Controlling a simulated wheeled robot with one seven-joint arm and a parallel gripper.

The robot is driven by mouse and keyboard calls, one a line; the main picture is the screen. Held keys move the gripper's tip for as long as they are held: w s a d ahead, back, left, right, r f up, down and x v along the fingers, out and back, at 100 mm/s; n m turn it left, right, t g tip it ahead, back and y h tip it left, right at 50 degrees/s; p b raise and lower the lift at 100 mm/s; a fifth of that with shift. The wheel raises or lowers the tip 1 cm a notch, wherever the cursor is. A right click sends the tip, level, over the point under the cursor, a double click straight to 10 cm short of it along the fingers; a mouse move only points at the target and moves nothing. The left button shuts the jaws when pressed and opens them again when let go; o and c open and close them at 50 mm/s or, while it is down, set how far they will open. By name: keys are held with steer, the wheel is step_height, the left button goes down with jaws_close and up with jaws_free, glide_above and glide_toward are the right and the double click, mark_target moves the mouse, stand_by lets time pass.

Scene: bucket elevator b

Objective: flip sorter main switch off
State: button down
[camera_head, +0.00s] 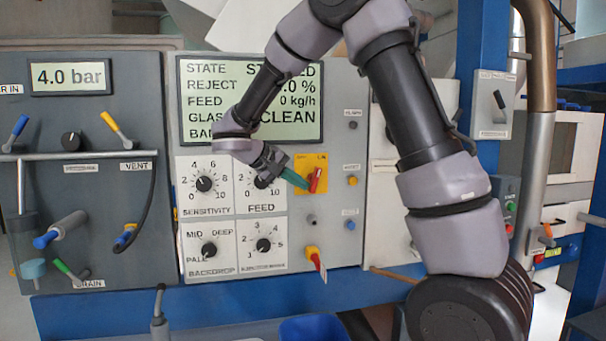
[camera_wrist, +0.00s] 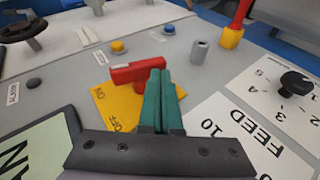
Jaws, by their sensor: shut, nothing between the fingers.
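The sorter main switch is a red handle (camera_head: 316,180) on a yellow plate (camera_head: 311,161) at the middle right of the sorter panel. In the wrist view the red handle (camera_wrist: 136,71) lies across the yellow plate (camera_wrist: 112,105), which carries ON and OFF lettering. My gripper (camera_head: 302,184) is shut and empty, its green fingers side by side. In the wrist view the fingertips (camera_wrist: 160,74) overlap the handle's right end; I cannot tell whether they touch it. The fingers hide part of the plate.
A second red handle on a yellow base (camera_head: 314,256) sits below on the panel. Knobs labelled SENSITIVITY (camera_head: 204,184) and FEED (camera_head: 262,182) are left of the switch. The display (camera_head: 205,100) is partly hidden by my arm. A blue bin (camera_head: 314,328) stands below.

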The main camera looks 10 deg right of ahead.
steer(key=shift+f+h, duration=0.4)
steer(key=shift+h, duration=0.4)
steer(key=shift+d+f, duration=0.15)
steer(key=shift+f, duration=0.1)
stand_by(0.5)
steer(key=v, duration=1)
steer(key=shift+a, duration=0.35)
steer(key=shift+s+r, duration=0.1)
